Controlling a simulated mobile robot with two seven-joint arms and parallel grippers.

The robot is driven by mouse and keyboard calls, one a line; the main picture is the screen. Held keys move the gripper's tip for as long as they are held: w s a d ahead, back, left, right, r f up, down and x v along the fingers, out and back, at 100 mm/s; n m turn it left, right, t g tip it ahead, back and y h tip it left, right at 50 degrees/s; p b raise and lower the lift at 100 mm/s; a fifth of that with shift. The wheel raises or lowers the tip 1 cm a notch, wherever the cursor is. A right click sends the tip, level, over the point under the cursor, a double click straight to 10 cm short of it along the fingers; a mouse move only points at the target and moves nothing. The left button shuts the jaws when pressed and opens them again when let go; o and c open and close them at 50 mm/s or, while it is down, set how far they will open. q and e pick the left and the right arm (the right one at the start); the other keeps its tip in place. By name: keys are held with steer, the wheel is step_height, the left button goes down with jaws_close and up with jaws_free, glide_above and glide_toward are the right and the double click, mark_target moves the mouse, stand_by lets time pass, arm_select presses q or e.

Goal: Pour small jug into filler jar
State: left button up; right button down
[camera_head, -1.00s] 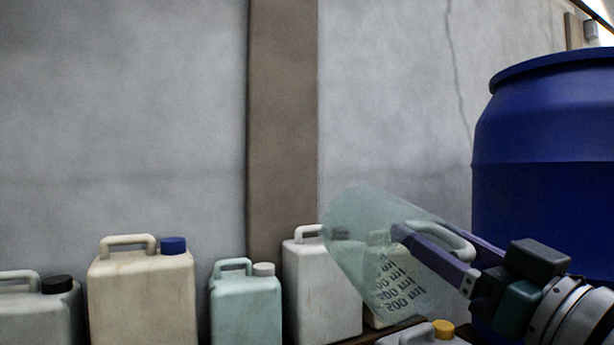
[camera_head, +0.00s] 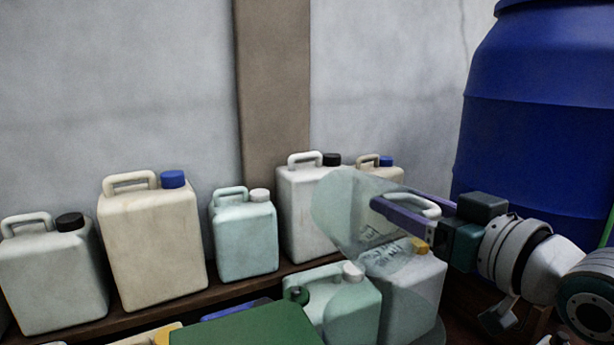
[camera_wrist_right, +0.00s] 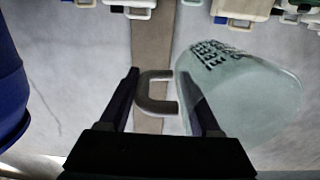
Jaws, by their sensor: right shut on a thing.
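The small jug (camera_head: 345,214) is translucent pale green with dark volume markings. In the head view it is tilted, in front of the canisters on the right. My right gripper (camera_head: 408,212) is shut on the jug's handle. In the right wrist view the jug (camera_wrist_right: 245,95) hangs to the right of the fingers, and its handle (camera_wrist_right: 155,92) shows between them. I cannot tell whether the jug holds any liquid. I cannot make out a filler jar in these views. My left gripper is not in view.
Several canisters stand on a wooden shelf (camera_head: 165,312), including a cream one (camera_head: 150,245) with a blue cap. A green canister (camera_head: 340,300) stands lower in front. A large blue barrel (camera_head: 535,130) is at the right. A green surface (camera_head: 245,325) shows at bottom centre.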

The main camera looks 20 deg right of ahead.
steer(key=f+g+p, duration=0.1)
steer(key=g+p, duration=0.2)
steer(key=g, duration=0.2)
steer(key=f+g+p, duration=0.2)
steer(key=g+p, duration=0.1)
steer(key=g, duration=0.2)
steer(key=f+g+p, duration=0.1)
steer(key=g+p, duration=0.1)
steer(key=g, duration=0.3)
steer(key=shift+w+f+h+p, duration=0.15)
steer(key=shift+w+h+p, duration=0.15)
steer(key=shift+w+p, duration=0.1)
steer(key=g+b, duration=0.1)
steer(key=b, duration=0.1)
steer(key=s+g+b, duration=0.1)
steer(key=shift+f+b, duration=0.35)
steer(key=shift+r, duration=0.15)
step_height(320, 180, up, 2)
steer(key=shift+r+p, duration=0.1)
steer(key=shift+p, duration=1.05)
